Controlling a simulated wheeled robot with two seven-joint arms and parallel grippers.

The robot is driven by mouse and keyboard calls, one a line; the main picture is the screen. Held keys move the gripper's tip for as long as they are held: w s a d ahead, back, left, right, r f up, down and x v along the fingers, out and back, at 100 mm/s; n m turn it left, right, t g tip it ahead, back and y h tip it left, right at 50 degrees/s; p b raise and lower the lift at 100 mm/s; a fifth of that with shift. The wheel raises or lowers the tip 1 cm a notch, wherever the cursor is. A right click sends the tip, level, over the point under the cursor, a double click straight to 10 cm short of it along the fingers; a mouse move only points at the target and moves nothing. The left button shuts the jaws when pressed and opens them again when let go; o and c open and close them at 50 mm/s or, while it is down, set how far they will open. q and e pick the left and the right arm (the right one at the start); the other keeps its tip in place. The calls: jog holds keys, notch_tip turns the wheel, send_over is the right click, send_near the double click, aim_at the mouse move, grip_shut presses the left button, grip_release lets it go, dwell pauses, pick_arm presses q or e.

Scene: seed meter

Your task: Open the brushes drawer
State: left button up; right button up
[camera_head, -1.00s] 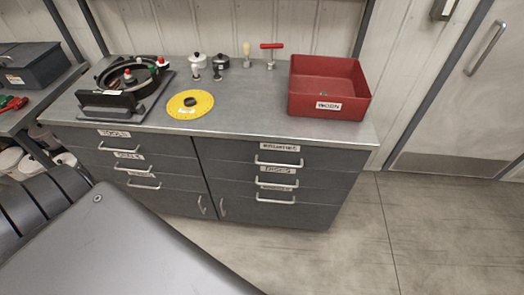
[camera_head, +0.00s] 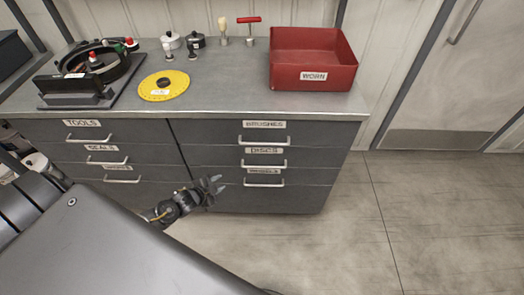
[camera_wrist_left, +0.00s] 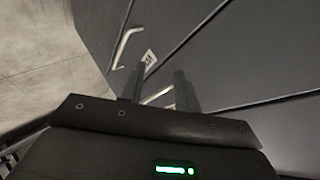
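The brushes drawer (camera_head: 215,131) is the top drawer in the right column of the grey cabinet, and it is shut. Its "BRUSHES" label (camera_head: 265,124) sits above a pale bar handle (camera_head: 264,140). My left gripper (camera_head: 214,186) is in front of the cabinet, below and left of that handle, open and empty. In the left wrist view my left gripper (camera_wrist_left: 158,88) has its two fingers apart, facing dark drawer fronts. A pale handle (camera_wrist_left: 157,96) shows between the fingers and another handle (camera_wrist_left: 125,46) shows to the left; I cannot tell which drawers these belong to. My right gripper is not in view.
The discs drawer handle (camera_head: 264,164) and a lower drawer handle (camera_head: 264,184) lie below. A red "WORN" bin (camera_head: 312,78), a yellow disc (camera_head: 164,85) and a black ring-shaped device (camera_head: 83,85) stand on the worktop. The floor (camera_head: 375,225) to the right is clear.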

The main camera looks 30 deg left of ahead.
pick_arm(q)
jog(key=w+d+r+m+t+h, duration=0.2)
jog(key=w+d+r+m, duration=0.1)
jog(key=r, duration=0.5)
jog(key=m+t+h, duration=0.2)
jog(key=m+h, duration=0.1)
jog(key=m, duration=0.3)
send_near(263, 144)
jog(key=p+x, duration=0.1)
jog(key=x, duration=0.9)
jog(key=shift+w+a+f, duration=0.1)
jog(key=shift+w+f, duration=0.05)
jog(key=shift+f, duration=0.05)
grip_shut()
